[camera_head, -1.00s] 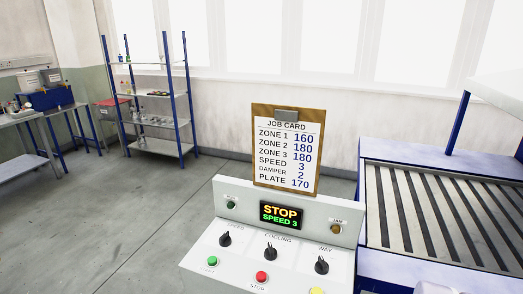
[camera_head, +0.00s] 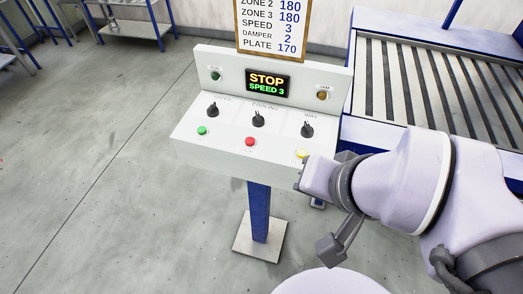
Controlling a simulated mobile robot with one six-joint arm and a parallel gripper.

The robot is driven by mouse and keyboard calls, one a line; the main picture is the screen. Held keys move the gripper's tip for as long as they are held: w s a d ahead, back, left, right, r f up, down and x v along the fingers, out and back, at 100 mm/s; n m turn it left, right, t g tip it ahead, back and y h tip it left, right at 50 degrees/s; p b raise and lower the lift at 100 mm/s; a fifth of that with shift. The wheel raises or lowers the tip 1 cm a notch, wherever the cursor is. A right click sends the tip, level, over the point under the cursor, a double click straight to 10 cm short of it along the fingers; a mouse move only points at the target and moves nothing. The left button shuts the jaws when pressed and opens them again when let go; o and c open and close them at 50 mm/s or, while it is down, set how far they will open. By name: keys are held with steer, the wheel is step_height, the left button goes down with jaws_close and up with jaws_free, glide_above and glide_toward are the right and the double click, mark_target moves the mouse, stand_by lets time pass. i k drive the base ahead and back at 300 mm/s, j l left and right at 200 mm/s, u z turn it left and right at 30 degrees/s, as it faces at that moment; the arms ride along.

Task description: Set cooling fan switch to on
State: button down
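The control panel (camera_head: 215,146) is a white console on a blue post. Its middle black knob, labelled COOLING (camera_head: 258,119), sits under the display, between the left knob (camera_head: 212,110) and the WAY knob (camera_head: 307,130). The cooling knob's pointer looks roughly upright; its position marks are too small to read. The display (camera_head: 267,83) reads STOP, SPEED 3. My gripper (camera_head: 318,178) is at the panel's lower right corner, by the yellow button (camera_head: 301,153), to the right of and below the cooling knob. I cannot tell whether its fingers are open or shut.
A green button (camera_head: 202,131) and a red button (camera_head: 250,142) sit below the knobs. A job card (camera_head: 272,32) stands behind the panel. A slatted conveyor (camera_head: 420,85) stands at the right. The floor to the left is clear.

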mark_target(257, 121)
steer(key=i+j, duration=0.15)
steer(key=j, duration=0.15)
steer(key=i+j, duration=0.15)
steer(key=j, duration=0.2)
steer(key=i+j+z, duration=0.1)
steer(key=j, duration=0.2)
steer(key=i+j, duration=0.2)
steer(key=j+z, duration=0.05)
steer(key=j, duration=0.05)
